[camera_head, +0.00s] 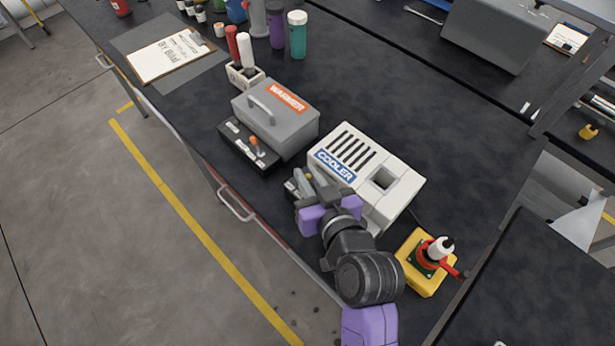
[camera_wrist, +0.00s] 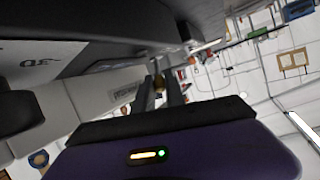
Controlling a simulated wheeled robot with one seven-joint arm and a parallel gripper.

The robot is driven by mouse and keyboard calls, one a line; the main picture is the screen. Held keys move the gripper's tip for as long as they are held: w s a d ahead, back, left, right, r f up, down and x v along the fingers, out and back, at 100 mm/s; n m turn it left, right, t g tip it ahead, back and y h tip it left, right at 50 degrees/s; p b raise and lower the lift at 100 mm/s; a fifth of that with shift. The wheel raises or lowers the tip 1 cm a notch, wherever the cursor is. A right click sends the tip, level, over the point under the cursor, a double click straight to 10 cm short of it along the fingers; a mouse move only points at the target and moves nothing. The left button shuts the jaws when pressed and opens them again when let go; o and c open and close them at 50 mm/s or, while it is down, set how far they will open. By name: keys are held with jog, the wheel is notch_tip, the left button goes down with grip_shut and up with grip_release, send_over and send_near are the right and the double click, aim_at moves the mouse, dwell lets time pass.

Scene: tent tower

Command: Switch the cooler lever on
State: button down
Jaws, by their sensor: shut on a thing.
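The cooler (camera_head: 400,195) is a white box with a slotted top, a square opening and a blue label. It stands near the front edge of the dark bench. A small part of its control base (camera_head: 291,187) shows at its front left. My gripper (camera_head: 304,182) is at this base, in front of the cooler, and is shut on the cooler lever. The fingers hide most of the lever, so its position cannot be told. In the wrist view, my gripper's fingers (camera_wrist: 160,94) are close together, with a small brownish piece between them.
The grey warmer (camera_head: 262,112), with its own orange-tipped lever (camera_head: 254,142), stands just left of the cooler. A yellow box with a red handle (camera_head: 425,263) sits to the right of my arm. The bench behind the cooler is clear.

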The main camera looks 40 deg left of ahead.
jog(key=shift+f+b, duration=0.25)
jog(key=shift+b, duration=0.1)
jog(key=shift+d+r, duration=0.1)
jog(key=shift+r, duration=0.15)
jog(key=c, duration=1.7)
grip_release()
jog(key=b+v, duration=0.1)
jog(key=v, duration=0.5)
jog(key=shift+s+d, duration=0.1)
jog(key=shift+d, duration=0.25)
jog(key=shift+s+d+r, duration=0.15)
jog(key=shift+s+d, duration=0.15)
jog(key=shift+d, duration=0.15)
jog(key=shift+r, duration=0.1)
